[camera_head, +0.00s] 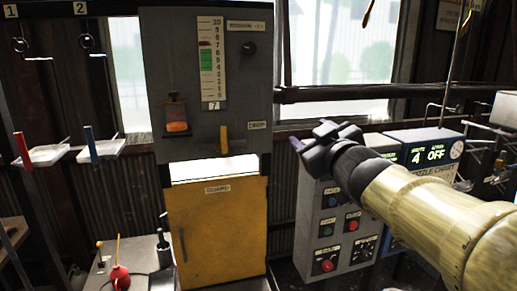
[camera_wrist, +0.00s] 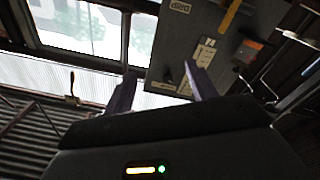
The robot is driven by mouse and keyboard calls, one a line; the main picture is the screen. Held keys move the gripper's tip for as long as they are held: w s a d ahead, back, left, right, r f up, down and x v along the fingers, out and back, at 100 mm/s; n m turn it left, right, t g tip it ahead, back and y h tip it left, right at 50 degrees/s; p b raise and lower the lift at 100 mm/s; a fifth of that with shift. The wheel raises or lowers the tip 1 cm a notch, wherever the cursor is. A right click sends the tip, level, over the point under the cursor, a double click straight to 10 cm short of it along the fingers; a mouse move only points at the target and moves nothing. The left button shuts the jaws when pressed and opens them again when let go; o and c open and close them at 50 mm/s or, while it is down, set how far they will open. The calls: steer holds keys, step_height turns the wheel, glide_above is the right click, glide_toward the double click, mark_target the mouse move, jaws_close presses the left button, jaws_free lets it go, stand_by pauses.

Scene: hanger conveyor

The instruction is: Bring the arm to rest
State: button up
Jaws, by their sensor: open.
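My arm (camera_head: 420,205) reaches in from the lower right of the head view, with my gripper (camera_head: 304,143) raised in front of the window and the grey control box. In the wrist view my gripper (camera_wrist: 160,90) shows two purple fingers standing apart with nothing between them. Beyond them is a tilted grey panel (camera_wrist: 205,55) with a DRIP label and a yellow lever. The fingers appear clear of the panel, though the exact distance cannot be told.
A grey gauge panel (camera_head: 170,50) stands above a yellow door (camera_head: 218,230). The grey control box (camera_head: 312,218) has coloured buttons. White trays (camera_head: 45,155) with red and blue levers are at left. A dark horizontal pipe (camera_head: 370,91) crosses the window.

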steer(key=s+d+f+m+g+h, duration=0.1)
steer(key=d+f+m+g+h, duration=0.15)
steer(key=f, duration=0.95)
steer(key=s+d+f+m+g+h, duration=0.2)
steer(key=f+m+g+h, duration=0.15)
steer(key=f, duration=0.85)
steer(key=s+f+m+g+y, duration=0.1)
steer(key=s+f+m+g, duration=0.1)
steer(key=s+f+g, duration=0.7)
steer(key=s+f, duration=0.6)
steer(key=f, duration=0.1)
steer(key=shift+s+a+f, duration=0.15)
steer(key=shift+s+f, duration=0.05)
steer(key=shift+w, duration=0.15)
steer(key=shift+s, duration=0.2)
steer(key=shift+w, duration=0.2)
